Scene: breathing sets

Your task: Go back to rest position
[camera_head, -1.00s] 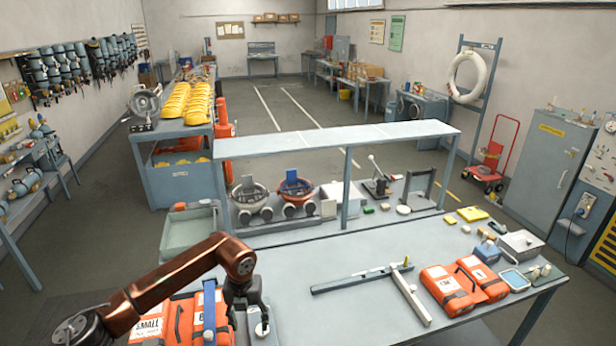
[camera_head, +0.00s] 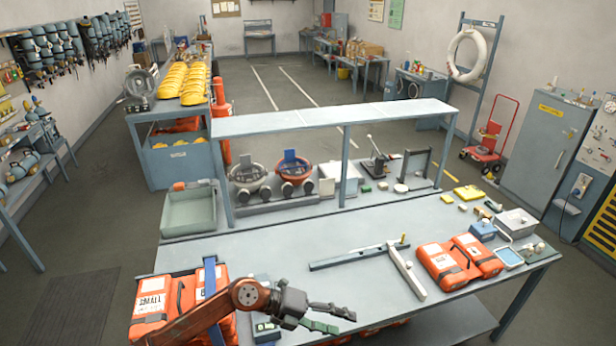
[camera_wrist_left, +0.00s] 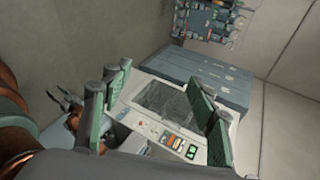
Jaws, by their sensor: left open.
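My left gripper (camera_head: 326,318) is low over the front of the workbench (camera_head: 250,250) in the head view, with its arm coming in from the lower left. Its fingers are apart and nothing is between them. In the left wrist view, the green-padded fingers (camera_wrist_left: 160,110) are spread wide, with a grey box-like device (camera_wrist_left: 170,115) with a dark panel and coloured buttons showing beyond them.
Orange packs (camera_head: 150,298) lie at the bench's left, partly behind my arm. More orange packs (camera_head: 458,262) lie at the right. A metal T-shaped bar (camera_head: 405,270) lies between. A raised shelf (camera_head: 330,117) spans the back. The bench's middle is mostly clear.

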